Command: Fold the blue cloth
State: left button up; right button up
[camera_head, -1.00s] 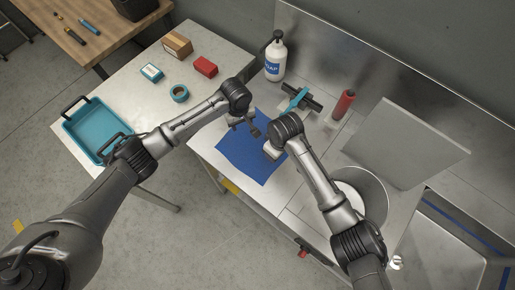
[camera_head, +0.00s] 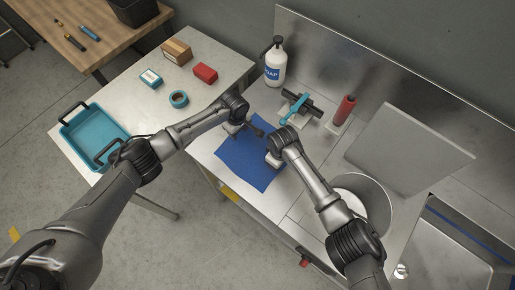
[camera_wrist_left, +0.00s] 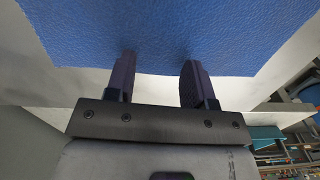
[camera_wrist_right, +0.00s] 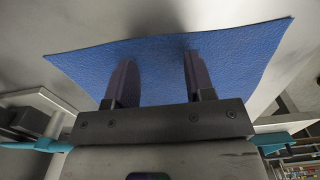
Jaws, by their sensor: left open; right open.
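The blue cloth (camera_head: 245,168) lies spread out on the light worktop in the head view, with its far part partly hidden by my arms. My left gripper (camera_head: 257,132) is over the cloth's far side. In the left wrist view its fingers (camera_wrist_left: 155,75) are apart at one edge of the cloth (camera_wrist_left: 160,35), with nothing between them but cloth and worktop below. My right gripper (camera_head: 272,163) is over the cloth's right side. In the right wrist view its fingers (camera_wrist_right: 155,75) are apart over the cloth (camera_wrist_right: 230,55). I cannot tell whether either gripper touches it.
A round metal container (camera_head: 373,195) is at right. The left table holds a teal tray (camera_head: 72,137), boxes and a tape roll (camera_head: 179,98).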

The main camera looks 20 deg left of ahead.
pick_arm(q)
jog(key=shift+f, duration=0.3)
pick_arm(e)
jog(key=shift+f, duration=0.3)
pick_arm(q)
jog(key=shift+f, duration=0.2)
pick_arm(e)
jog(key=shift+f, duration=0.2)
pick_arm(q)
jog(key=shift+r, duration=0.1)
jog(key=shift+c, duration=0.3)
pick_arm(e)
jog(key=shift+r, duration=0.1)
jog(key=shift+c, duration=0.3)
pick_arm(q)
jog(key=shift+c, duration=0.8)
pick_arm(e)
jog(key=shift+c, duration=0.8)
pick_arm(q)
grip_shut()
pick_arm(e)
grip_shut()
pick_arm(q)
jog(key=shift+r, duration=0.1)
